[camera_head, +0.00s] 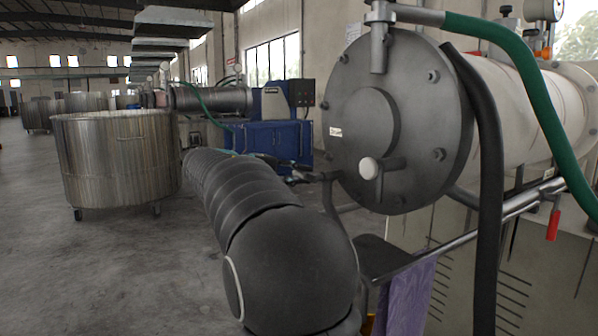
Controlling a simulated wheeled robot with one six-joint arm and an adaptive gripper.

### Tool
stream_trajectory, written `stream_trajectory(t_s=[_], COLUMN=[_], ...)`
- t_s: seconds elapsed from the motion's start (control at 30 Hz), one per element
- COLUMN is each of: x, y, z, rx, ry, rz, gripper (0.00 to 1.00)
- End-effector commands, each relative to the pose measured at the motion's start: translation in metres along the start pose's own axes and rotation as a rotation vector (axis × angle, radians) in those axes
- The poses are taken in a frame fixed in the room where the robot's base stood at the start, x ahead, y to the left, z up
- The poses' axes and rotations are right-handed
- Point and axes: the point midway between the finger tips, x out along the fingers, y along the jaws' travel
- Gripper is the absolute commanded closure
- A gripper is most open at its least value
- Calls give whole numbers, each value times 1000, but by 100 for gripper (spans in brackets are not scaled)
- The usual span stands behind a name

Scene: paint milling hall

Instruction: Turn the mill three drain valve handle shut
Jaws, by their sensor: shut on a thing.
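The large dark round end flange (400,120) of a mill stands close on the right, with a small unreadable label and bolts round its rim. A pale round knob (368,168) with a short stem sits low on the flange. My gripper (312,176) is small in view at the flange's lower left edge, beyond my dark ribbed arm. It is shut on a thin dark part there, which looks like the drain valve handle (330,176). The handle's exact angle and most of the valve body are hard to make out.
A green hose (535,85) and a black hose (488,180) hang at the right. A red lever (553,225) hangs below a metal rail. A purple cloth (405,298) hangs low in front. A large wheeled metal vat (115,160) stands left; floor at left is clear.

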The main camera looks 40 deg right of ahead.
Motion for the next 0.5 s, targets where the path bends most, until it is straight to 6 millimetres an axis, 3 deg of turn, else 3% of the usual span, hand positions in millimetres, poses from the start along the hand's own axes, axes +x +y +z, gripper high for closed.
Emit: stream_trajectory(t_s=[0.33,0.37,0.4,0.47,0.5], x=[0,1,1,1,1], y=[-1,-1,-1,-1,-1], z=[-1,-1,-1,0,0], rx=[-5,-5,-5,-4,-4], ry=[0,0,0,-1,-1], rz=[-1,-1,-1,-1,-1], gripper=[100,79,69,58,58])
